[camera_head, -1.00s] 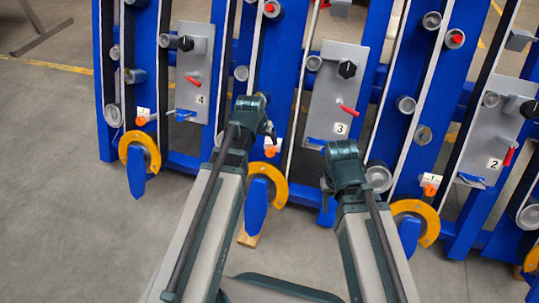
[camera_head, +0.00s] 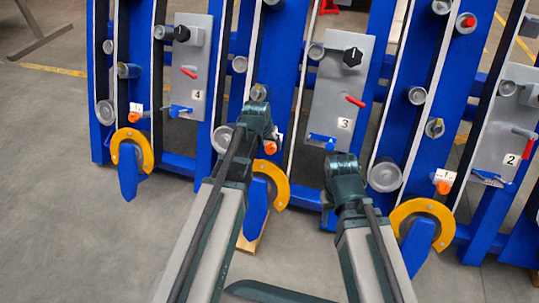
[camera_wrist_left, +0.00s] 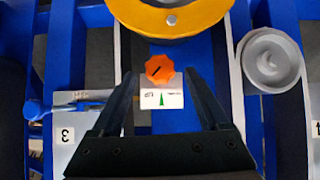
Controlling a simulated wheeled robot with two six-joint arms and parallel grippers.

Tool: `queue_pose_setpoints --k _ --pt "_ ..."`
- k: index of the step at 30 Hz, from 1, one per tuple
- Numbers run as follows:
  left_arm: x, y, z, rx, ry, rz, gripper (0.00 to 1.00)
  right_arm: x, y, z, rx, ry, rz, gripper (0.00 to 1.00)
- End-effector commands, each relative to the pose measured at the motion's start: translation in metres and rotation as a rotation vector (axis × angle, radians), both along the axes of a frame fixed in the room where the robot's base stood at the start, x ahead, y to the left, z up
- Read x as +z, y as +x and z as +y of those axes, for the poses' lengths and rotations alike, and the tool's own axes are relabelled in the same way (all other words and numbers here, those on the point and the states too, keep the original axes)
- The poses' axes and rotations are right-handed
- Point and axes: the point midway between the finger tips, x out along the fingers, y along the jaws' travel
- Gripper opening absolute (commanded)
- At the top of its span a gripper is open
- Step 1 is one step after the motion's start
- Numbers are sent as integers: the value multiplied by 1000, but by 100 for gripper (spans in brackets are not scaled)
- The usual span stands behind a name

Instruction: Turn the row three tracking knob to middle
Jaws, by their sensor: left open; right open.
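The orange knob (camera_head: 270,147) of row three sits low on the blue frame, left of the plate marked 3 (camera_head: 327,105). In the left wrist view the orange knob (camera_wrist_left: 160,68) has a dark slanting mark on its face. A white label (camera_wrist_left: 162,99) with a green arrow lies beside it. My left gripper (camera_wrist_left: 160,74) is open, with one finger on each side of the knob in that view; I cannot tell whether they touch it. My left arm hides this gripper in the head view. My right arm's end shows in the head view, but its fingers are hidden.
Plate 3 also carries a black knob (camera_head: 352,56) and a red lever (camera_head: 356,101). A yellow curved guard (camera_head: 279,184) stands below the orange knob. Similar row units with plates 4 (camera_head: 190,60) and 2 (camera_head: 500,135) flank it. Grey floor (camera_head: 60,220) is clear at left.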

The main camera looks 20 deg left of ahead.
Motion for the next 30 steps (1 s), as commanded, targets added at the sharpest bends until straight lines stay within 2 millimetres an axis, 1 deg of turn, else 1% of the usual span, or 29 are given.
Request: queue_pose_setpoints --k 1,6,16,17,21,26,27,30 --pt "-14 4 0 0 0 0 78 -14 0 0 -2 0 0 50" --pt "-27 11 -1 0 0 0 78 -27 0 0 -6 0 -1 50" --pt "-28 12 -1 0 0 0 78 -28 0 0 -8 0 -1 50" --pt "-28 12 -1 0 0 0 76 -28 0 0 -8 0 -1 50" --pt "-28 12 -1 0 0 0 51 -28 0 0 -8 0 -1 50" --pt "-28 12 -1 0 0 0 22 -28 0 0 -8 0 -1 50" --pt "-28 12 -1 0 0 0 15 -28 0 0 -8 0 -1 50" --pt "-28 11 -1 0 0 0 0 -28 0 0 -8 0 -1 50"
